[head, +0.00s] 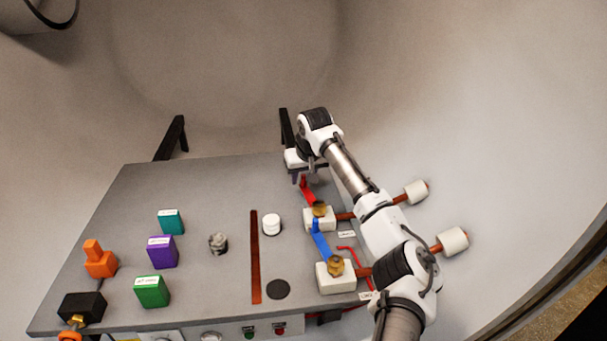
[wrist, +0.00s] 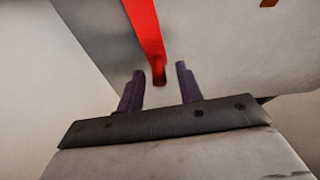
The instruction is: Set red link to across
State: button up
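The red link (head: 308,193) is a flat red bar fixed by a brass knob (head: 319,210) on a white block. In the head view it points up and slightly left from that knob, toward the far edge of the panel. My gripper (head: 301,178) is at its far end. In the wrist view, the red link (wrist: 146,30) comes down from the top, and its small end lies between the tips of my open gripper (wrist: 160,80). The two dark fingers stand apart on either side, with visible gaps.
A blue link (head: 320,241) with its own brass knob sits nearer on the panel (head: 190,190). A white cylinder (head: 271,224) and a copper strip (head: 255,258) lie to the left. Teal, purple, green and orange blocks stand farther left. White-ended rods (head: 416,193) stick out at right.

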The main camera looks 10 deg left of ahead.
jog(key=shift+f, duration=0.1)
grip_shut()
jog(key=shift+a, duration=0.1)
dwell(0.4)
